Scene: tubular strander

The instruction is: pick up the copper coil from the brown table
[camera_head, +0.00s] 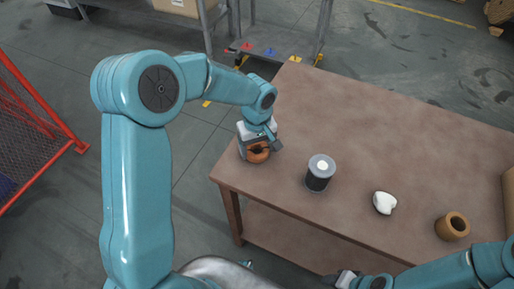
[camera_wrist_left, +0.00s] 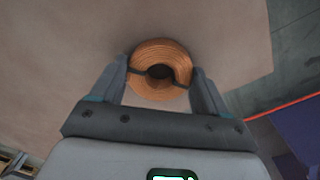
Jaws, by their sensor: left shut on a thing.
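The copper coil (camera_head: 258,152) is at the left corner of the brown table (camera_head: 365,130), with dark bands across it. It also shows in the left wrist view (camera_wrist_left: 160,58), its hole facing the camera. My left gripper (camera_head: 260,143) is over the coil from above; in the wrist view its fingers (camera_wrist_left: 162,80) stand on either side of the coil, shut on it. I cannot tell whether the coil touches the tabletop. My right gripper (camera_head: 362,280) is at the bottom edge of the head view, in front of the table; its jaws are not clear.
A dark spool with a grey top (camera_head: 320,172), a white lump (camera_head: 384,203) and a brown ring (camera_head: 453,226) stand along the table's near side. A red mesh fence (camera_head: 35,125) is at left. A metal rack (camera_head: 275,40) stands behind. The table's middle and far part are clear.

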